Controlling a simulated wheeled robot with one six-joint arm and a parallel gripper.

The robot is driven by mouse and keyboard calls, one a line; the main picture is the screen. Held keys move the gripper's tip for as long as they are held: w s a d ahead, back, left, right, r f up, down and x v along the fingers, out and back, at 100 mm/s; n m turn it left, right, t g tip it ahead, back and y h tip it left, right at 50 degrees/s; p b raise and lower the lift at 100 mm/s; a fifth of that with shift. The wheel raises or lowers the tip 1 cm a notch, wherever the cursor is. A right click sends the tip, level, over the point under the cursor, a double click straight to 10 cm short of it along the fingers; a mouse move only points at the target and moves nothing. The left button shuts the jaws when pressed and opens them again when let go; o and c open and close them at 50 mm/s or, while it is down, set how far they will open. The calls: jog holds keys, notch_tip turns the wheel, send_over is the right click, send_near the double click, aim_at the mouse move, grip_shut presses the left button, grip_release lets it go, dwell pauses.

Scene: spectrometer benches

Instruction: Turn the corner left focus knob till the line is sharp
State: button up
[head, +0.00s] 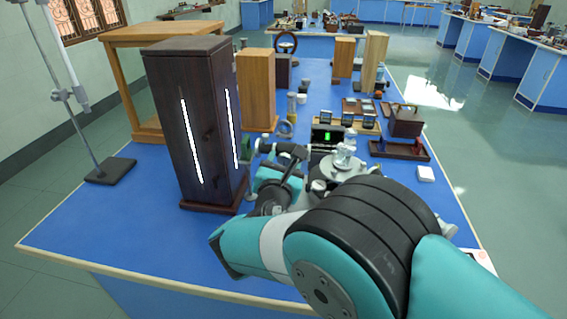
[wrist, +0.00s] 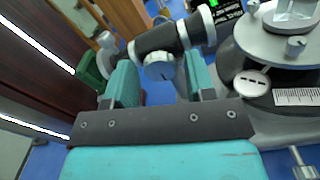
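The spectrometer (head: 342,165) stands on the blue bench, beside a tall dark lamp housing (head: 212,122) with bright white slits. In the wrist view its black tube (wrist: 180,36) with pale end rings runs across the top. A silver focus knob (wrist: 159,66) sticks out from under the tube towards me. My gripper (wrist: 162,80) is open, one teal finger on either side of the knob, with a gap visible on both sides. I cannot tell how deep the knob sits between the fingers. In the head view my arm partly hides the tube and gripper.
A small screen with a green mark (head: 326,136) stands behind the spectrometer. The round spectrometer table (wrist: 283,38) is close on the right of my gripper. A green part (wrist: 90,72) is close on the left. Wooden boxes (head: 258,88) stand farther back.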

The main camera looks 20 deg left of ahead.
jog(key=c, duration=0.7)
jog(key=shift+f+m+b, duration=0.1)
jog(key=shift+m+b, duration=0.4)
jog(key=m+b, duration=0.2)
jog(key=shift+f+m+b, duration=0.15)
jog(key=shift+m+b, duration=0.15)
jog(key=shift+m, duration=0.1)
jog(key=m+b, duration=0.4)
jog(key=shift+m, duration=0.3)
jog(key=m+b, duration=0.4)
jog(key=m, duration=0.1)
jog(key=shift+b, duration=0.4)
jog(key=shift+m+b, duration=1.6)
jog(key=shift+m, duration=0.3)
